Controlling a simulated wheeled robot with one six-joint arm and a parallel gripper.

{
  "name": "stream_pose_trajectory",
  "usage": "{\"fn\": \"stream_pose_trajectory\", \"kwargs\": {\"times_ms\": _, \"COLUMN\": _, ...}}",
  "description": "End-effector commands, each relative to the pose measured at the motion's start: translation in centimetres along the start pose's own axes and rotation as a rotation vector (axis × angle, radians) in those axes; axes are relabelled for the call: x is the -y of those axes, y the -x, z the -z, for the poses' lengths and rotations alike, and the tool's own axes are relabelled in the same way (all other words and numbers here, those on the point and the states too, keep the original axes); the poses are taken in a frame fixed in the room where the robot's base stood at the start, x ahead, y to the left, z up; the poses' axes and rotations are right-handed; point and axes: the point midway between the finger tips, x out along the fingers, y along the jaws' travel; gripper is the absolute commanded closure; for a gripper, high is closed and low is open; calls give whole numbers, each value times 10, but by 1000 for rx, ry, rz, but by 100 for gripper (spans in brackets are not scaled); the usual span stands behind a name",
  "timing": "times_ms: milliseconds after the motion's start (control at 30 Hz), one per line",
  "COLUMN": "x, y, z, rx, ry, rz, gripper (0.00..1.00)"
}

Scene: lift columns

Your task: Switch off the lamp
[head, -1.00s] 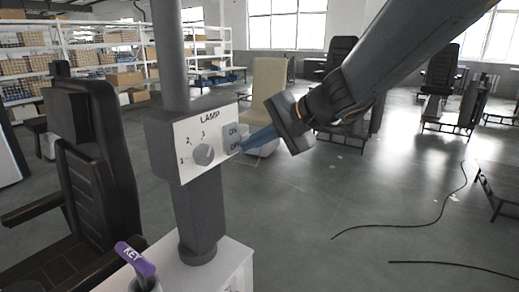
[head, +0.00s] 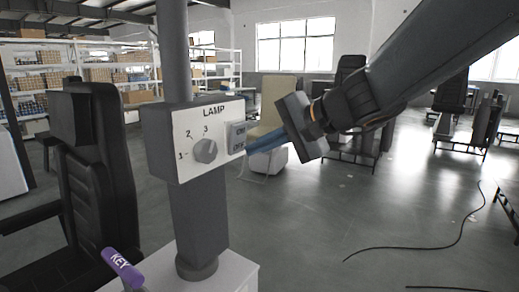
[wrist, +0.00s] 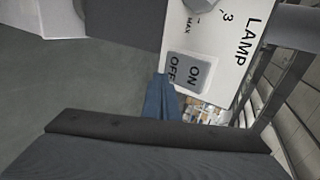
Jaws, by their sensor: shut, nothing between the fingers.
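The lamp control box (head: 160,140) is a dark box on a grey column, with a white face marked LAMP. Its face has a round grey dial (head: 205,151) marked 1, 2, 3 and a grey ON/OFF rocker switch (head: 238,137). The rocker also shows in the wrist view (wrist: 189,71), with OFF on the side towards my fingers. My gripper (head: 250,148) is shut and empty, its blue fingertips just right of the OFF half. In the wrist view the fingertips (wrist: 160,82) sit beside the OFF edge; I cannot tell whether they touch. The lamp itself is not visible.
A purple KEY tag (head: 122,268) stands on the white base (head: 235,272) below the column. A black chair (head: 95,180) is close on the left. Cables (head: 420,248) lie on the floor at right. Open floor lies below my arm.

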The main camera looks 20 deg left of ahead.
Motion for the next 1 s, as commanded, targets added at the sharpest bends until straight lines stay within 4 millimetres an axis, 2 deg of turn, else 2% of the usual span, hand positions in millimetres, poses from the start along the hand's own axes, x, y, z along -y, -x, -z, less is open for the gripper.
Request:
{"fn": "stream_pose_trajectory", "kwargs": {"times_ms": 300, "x": 12, "y": 7, "z": 0, "rx": -1, "ry": 1, "rz": 1, "gripper": 100}}
{"fn": "stream_pose_trajectory", "kwargs": {"times_ms": 667, "x": 13, "y": 8, "z": 0, "rx": 0, "ry": 0, "rz": 0, "gripper": 100}}
{"fn": "stream_pose_trajectory", "kwargs": {"times_ms": 867, "x": 4, "y": 16, "z": 1, "rx": 0, "ry": 1, "rz": 1, "gripper": 100}}
{"fn": "stream_pose_trajectory", "kwargs": {"times_ms": 1000, "x": -12, "y": 33, "z": 1, "rx": 2, "ry": 4, "rz": 1, "gripper": 100}}
